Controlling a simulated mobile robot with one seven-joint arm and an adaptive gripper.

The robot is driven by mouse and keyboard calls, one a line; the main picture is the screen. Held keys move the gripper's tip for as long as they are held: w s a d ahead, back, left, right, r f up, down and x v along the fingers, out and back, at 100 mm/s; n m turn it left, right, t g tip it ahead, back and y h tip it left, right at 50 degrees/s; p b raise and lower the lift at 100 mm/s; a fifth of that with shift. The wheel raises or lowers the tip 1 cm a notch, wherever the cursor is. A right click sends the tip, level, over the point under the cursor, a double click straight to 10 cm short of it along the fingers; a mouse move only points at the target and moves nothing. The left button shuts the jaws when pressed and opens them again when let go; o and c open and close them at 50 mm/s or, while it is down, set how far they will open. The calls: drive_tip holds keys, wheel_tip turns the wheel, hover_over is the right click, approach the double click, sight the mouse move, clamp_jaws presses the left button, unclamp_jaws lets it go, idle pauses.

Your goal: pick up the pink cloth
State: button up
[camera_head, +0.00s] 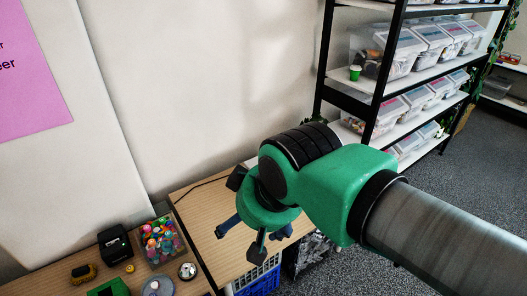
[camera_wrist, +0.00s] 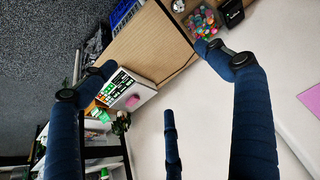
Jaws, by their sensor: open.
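I cannot make out the pink cloth for certain. In the wrist view a small pink patch (camera_wrist: 132,101) shows on a white box-like thing (camera_wrist: 143,92) at the table's edge; I cannot tell whether it is cloth. My gripper (camera_head: 252,238) hangs over the near right part of the wooden table (camera_head: 207,200) in the head view. In the wrist view my gripper's (camera_wrist: 155,62) blue fingers are spread wide, with nothing between them. My gripper and arm hide part of the table in the head view.
A clear box of colourful bottles (camera_head: 160,242) and a black device (camera_head: 115,244) stand on the table's left. A blue crate (camera_head: 262,282) is below its right side. Shelves with clear bins (camera_head: 400,52) stand behind. A pink poster (camera_head: 30,70) hangs on the wall.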

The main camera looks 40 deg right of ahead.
drive_tip(key=w+d+r+m+g+p, duration=0.15)
drive_tip(key=w+d, duration=0.25)
drive_tip(key=w, duration=0.5)
drive_tip(key=w+d+r+m, duration=0.3)
drive_tip(key=w+d, duration=0.2)
drive_tip(key=w, duration=0.5)
drive_tip(key=w+d+r+m+g+p, duration=0.15)
drive_tip(key=w+d, duration=0.25)
drive_tip(key=w, duration=0.5)
drive_tip(key=w+d+f+m, duration=0.3)
drive_tip(key=w+d, duration=0.4)
drive_tip(key=w, duration=0.2)
drive_tip(key=w+d+f+m+p, duration=0.1)
drive_tip(key=w+d+f+m, duration=0.1)
drive_tip(key=w+d+f, duration=0.6)
drive_tip(key=w+d+f+m+g+p, duration=0.1)
drive_tip(key=w+d+f+m, duration=0.2)
drive_tip(key=d+f, duration=0.9)
drive_tip(key=w+d+f+m+g+p, duration=0.1)
drive_tip(key=w+d+f+m, duration=0.2)
drive_tip(key=d+f, duration=0.9)
drive_tip(key=shift+f+m+g, duration=0.3)
drive_tip(key=shift+f, duration=0.05)
drive_tip(key=shift+d, duration=0.1)
drive_tip(key=shift+f, duration=4.3)
